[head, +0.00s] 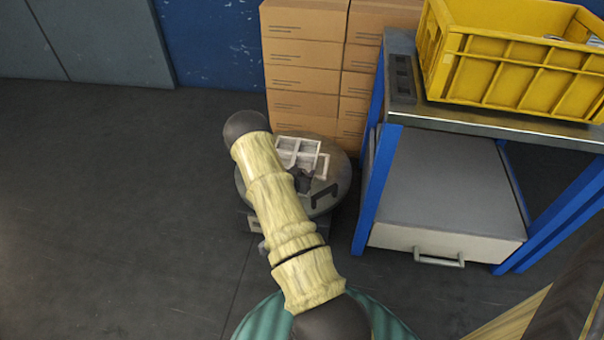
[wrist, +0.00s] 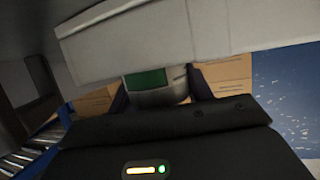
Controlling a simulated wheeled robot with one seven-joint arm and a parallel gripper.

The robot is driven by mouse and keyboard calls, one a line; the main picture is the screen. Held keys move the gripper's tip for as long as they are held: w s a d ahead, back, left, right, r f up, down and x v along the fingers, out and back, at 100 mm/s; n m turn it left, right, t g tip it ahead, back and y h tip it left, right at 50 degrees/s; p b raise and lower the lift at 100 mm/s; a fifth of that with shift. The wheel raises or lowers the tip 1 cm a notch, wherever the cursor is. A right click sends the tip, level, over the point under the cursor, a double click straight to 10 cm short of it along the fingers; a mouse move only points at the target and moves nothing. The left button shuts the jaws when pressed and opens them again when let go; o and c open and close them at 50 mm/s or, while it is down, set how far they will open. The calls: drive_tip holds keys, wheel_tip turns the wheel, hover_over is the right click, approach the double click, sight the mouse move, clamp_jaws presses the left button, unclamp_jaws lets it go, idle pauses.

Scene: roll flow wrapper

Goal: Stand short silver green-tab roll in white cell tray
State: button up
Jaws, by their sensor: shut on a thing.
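The white cell tray (head: 288,146) lies on a round grey table, partly covered by my arm in the head view. My gripper (head: 302,178) is low at the tray's near side. In the wrist view my gripper (wrist: 160,92) is shut on the silver roll (wrist: 165,97), whose green tab (wrist: 146,79) faces the camera. A pale wall (wrist: 180,38), seemingly the tray's, crosses in front of the roll and hides its far end. I cannot tell which cell the roll is at or whether it touches the tray floor.
The round table (head: 338,178) also bears a black bracket-like piece (head: 324,195). Stacked cartons (head: 305,60) stand behind it. A blue-legged bench (head: 375,190) with a yellow crate (head: 510,75) stands close on the right. The floor at left is clear.

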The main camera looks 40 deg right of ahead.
drive_tip(key=shift+a+f, duration=0.1)
drive_tip(key=shift+f, duration=0.4)
drive_tip(key=shift+s+f+b, duration=0.1)
drive_tip(key=shift+f+b, duration=0.15)
drive_tip(key=shift+b, duration=0.1)
drive_tip(key=o, duration=1.1)
drive_tip(key=shift+a+f, duration=0.1)
drive_tip(key=shift+c, duration=0.2)
drive_tip(key=shift+s, duration=0.1)
drive_tip(key=shift+r+p, duration=0.35)
drive_tip(key=shift+r, duration=0.2)
drive_tip(key=p+v, duration=0.5)
drive_tip(key=v, duration=0.6)
drive_tip(key=shift+a+r+p, duration=0.25)
drive_tip(key=shift+r+p, duration=0.15)
